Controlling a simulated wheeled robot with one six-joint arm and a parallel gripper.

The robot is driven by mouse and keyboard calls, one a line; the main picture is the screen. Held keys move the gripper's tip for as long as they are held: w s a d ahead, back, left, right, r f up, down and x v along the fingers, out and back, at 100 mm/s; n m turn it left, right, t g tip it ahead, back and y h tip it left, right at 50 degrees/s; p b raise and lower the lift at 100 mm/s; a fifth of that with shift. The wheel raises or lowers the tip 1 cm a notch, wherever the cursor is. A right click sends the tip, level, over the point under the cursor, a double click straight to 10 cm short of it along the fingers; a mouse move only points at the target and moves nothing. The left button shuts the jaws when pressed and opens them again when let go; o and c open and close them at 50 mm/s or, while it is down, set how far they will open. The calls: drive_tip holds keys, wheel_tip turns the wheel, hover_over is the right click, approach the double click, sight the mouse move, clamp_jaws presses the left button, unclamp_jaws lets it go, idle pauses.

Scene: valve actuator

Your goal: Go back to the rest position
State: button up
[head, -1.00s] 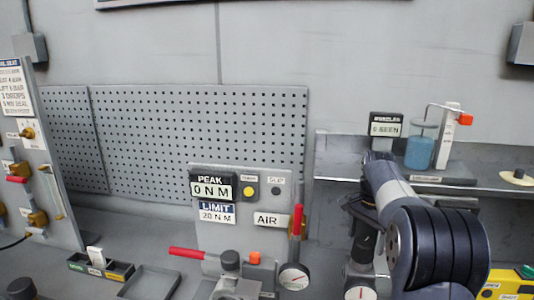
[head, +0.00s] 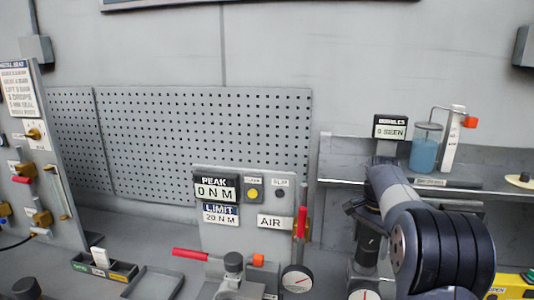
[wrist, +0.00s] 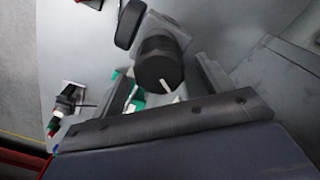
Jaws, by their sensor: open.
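My gripper (wrist: 168,88) is open in the wrist view, its two fingers spread on either side of the lower part of a dark cylindrical knob (wrist: 158,62) with a white mark. I see nothing held, and I cannot tell how far the knob is from the fingers. In the head view my arm reaches over the right side of the bench. My gripper (head: 364,222) points down there, partly hidden by my own arm, above a round gauge (head: 363,294) at the bottom edge.
A panel reading 0 N M (head: 216,190) stands left of my arm, with a red lever (head: 301,222) and another gauge (head: 296,279). A shelf (head: 335,171) behind my arm carries a blue-liquid beaker (head: 425,152). An empty tray (head: 153,284) lies left. A yellow box (head: 512,284) is right.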

wheel_tip(320, 180, up, 8)
drive_tip(key=shift+f, duration=0.1)
wheel_tip(320, 180, down, 10)
drive_tip(key=shift+p, duration=0.35)
drive_tip(key=shift+f, duration=0.25)
drive_tip(key=n, duration=1)
drive_tip(key=shift+n, duration=0.3)
drive_tip(key=n, duration=0.5)
drive_tip(key=shift+a, duration=0.1)
drive_tip(key=shift+n, duration=2.2)
drive_tip(key=shift+r, duration=0.1)
